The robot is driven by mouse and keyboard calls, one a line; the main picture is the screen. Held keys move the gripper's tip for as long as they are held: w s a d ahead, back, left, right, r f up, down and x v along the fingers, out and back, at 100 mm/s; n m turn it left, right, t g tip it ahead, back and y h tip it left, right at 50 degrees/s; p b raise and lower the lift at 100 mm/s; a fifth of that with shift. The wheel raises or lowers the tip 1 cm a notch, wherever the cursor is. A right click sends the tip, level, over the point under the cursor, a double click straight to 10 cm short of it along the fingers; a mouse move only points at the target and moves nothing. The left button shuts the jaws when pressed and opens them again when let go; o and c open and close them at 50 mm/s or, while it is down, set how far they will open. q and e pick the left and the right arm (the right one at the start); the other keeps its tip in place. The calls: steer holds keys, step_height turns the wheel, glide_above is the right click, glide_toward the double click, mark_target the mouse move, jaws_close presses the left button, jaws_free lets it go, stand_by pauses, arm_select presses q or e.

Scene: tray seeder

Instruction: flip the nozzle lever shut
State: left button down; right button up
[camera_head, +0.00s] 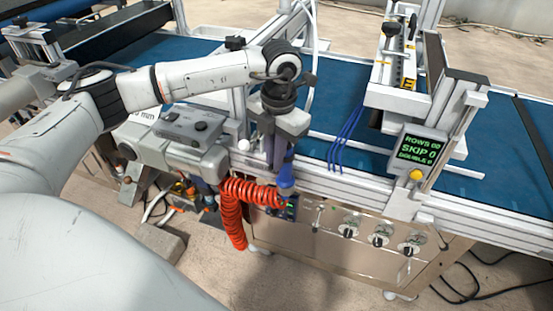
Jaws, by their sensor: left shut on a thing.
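My left gripper (283,155) points down at the front rail of the conveyor. It is shut around the upper part of a blue fitting (287,182), which looks like the nozzle; its fingertips and the part between them are partly hidden. A red coiled hose (236,212) hangs beside and below the fitting. I cannot make out the nozzle lever or its position for certain. My right gripper is not in view.
A steel panel (335,255) with several knobs lies below the rail. A display (420,148) with a yellow button stands to the right. Blue tubes (345,140) hang behind the rail. A grey unit (180,130) sits left of the gripper.

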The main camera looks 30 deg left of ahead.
arm_select(q)
steer(key=c, duration=1.8)
jaws_free()
steer(key=shift+c, duration=0.2)
step_height(320, 180, up, 10)
steer(key=shift+d+r+b, duration=0.15)
steer(key=shift+d+b, duration=0.15)
steer(key=shift+b, duration=0.15)
